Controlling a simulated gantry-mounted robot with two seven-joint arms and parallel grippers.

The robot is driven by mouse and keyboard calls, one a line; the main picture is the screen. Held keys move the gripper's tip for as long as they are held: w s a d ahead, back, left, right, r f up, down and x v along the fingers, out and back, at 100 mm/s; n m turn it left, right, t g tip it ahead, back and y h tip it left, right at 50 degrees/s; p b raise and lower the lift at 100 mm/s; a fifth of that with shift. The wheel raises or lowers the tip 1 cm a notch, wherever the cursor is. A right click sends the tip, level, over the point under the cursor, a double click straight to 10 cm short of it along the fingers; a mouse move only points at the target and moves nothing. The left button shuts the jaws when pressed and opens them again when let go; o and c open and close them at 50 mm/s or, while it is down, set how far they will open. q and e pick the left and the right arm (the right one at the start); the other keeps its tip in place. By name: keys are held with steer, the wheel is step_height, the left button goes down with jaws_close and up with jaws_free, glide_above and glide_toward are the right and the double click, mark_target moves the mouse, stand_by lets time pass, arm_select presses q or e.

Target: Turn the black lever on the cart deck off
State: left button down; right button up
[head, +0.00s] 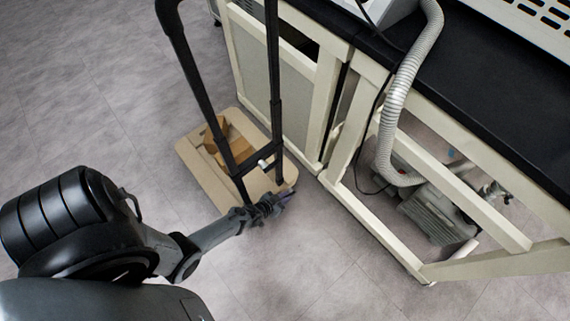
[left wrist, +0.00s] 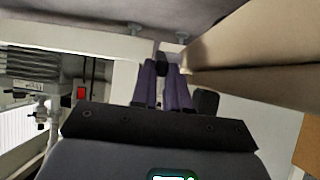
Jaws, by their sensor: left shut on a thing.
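The cart has a flat beige deck (head: 197,165) and a tall black handle (head: 273,70), and stands on the floor left of the bench. My left gripper (head: 284,196) is low at the deck's near right corner. The lever cannot be made out in the head view. In the left wrist view my purple fingers (left wrist: 166,80) are close together, with a small black piece, apparently the black lever (left wrist: 162,62), at their tips. The deck's beige edge (left wrist: 240,42) runs just right of the fingers. The lever's exact angle is unclear. My right gripper is not in view.
Wooden blocks (head: 228,143) lie on the deck. The black-topped bench (head: 480,90) with a cream frame stands close on the right. A ribbed hose (head: 392,110) runs down to a grey pump (head: 432,212) under it. The floor in front is clear.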

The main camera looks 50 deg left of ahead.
arm_select(q)
steer(key=shift+s+f, duration=0.1)
steer(key=shift+f, duration=0.05)
stand_by(0.3)
steer(key=c, duration=1.4)
jaws_free()
steer(key=p+v, duration=0.7)
steer(key=v, duration=0.3)
steer(key=shift+s, duration=0.4)
steer(key=shift+d, duration=0.1)
